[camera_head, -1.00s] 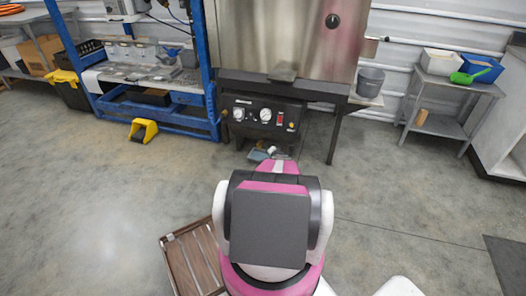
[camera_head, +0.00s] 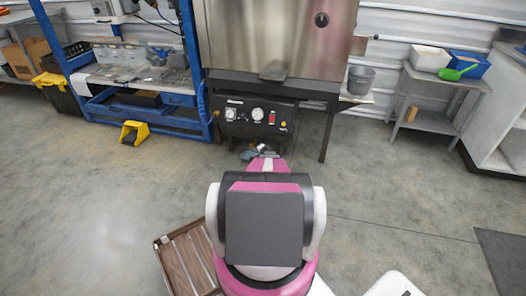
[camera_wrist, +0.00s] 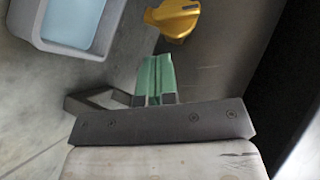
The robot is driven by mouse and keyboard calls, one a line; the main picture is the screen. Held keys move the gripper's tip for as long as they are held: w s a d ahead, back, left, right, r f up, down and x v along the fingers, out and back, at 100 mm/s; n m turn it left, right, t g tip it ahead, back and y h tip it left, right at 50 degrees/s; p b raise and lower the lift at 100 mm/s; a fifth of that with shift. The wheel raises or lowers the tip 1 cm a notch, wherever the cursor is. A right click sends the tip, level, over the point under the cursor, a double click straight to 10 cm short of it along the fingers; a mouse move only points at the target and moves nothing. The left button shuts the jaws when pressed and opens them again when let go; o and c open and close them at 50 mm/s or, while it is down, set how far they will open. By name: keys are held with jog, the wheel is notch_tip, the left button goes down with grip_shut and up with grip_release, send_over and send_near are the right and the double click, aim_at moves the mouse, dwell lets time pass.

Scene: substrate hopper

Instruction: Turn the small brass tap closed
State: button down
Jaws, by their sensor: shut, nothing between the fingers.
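In the head view my arm hides the gripper, and I cannot make out the tap under the steel hopper (camera_head: 275,40).
A grey bin with a light blue inside (camera_wrist: 75,25) lies left of the tap in the wrist view. The hopper's black control panel (camera_head: 258,115) is ahead. A brown slatted crate (camera_head: 187,262) is left of my base.

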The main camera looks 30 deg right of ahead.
aim_at(252, 146)
jog(key=shift+w+a+f, duration=0.7)
jog(key=shift+w+a, duration=0.2)
jog(key=shift+f, duration=0.1)
